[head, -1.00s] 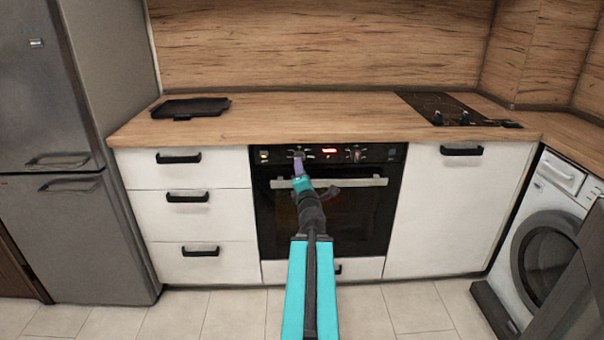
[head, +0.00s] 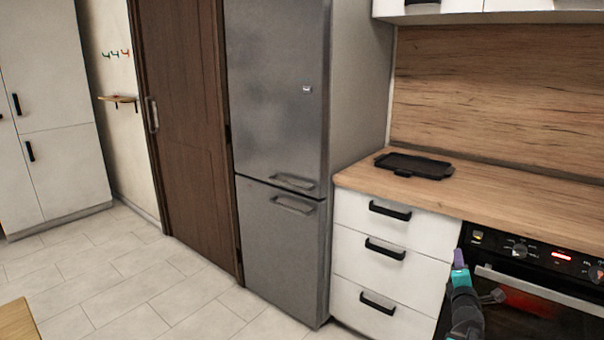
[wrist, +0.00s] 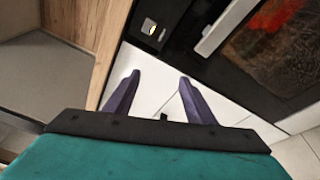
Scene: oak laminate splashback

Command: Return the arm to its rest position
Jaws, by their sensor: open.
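My arm reaches up from the lower right of the head view, and my gripper (head: 459,258) is in front of the left end of the oven's control panel. In the wrist view my gripper (wrist: 160,98) shows two purple fingers set well apart, open, with nothing between them. Behind the fingers are white drawer fronts (wrist: 150,75) and the floor. The oven (head: 535,285) has a lit red display and a reddish glow behind its door glass. I cannot tell from these views whether the fingers touch anything.
A black tray (head: 413,166) lies on the wooden worktop (head: 500,199). White drawers (head: 385,250) with black handles stand left of the oven. A grey fridge (head: 278,120) and a brown door (head: 180,120) are further left. The tiled floor (head: 150,285) is open; a wooden edge (head: 17,322) shows lower left.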

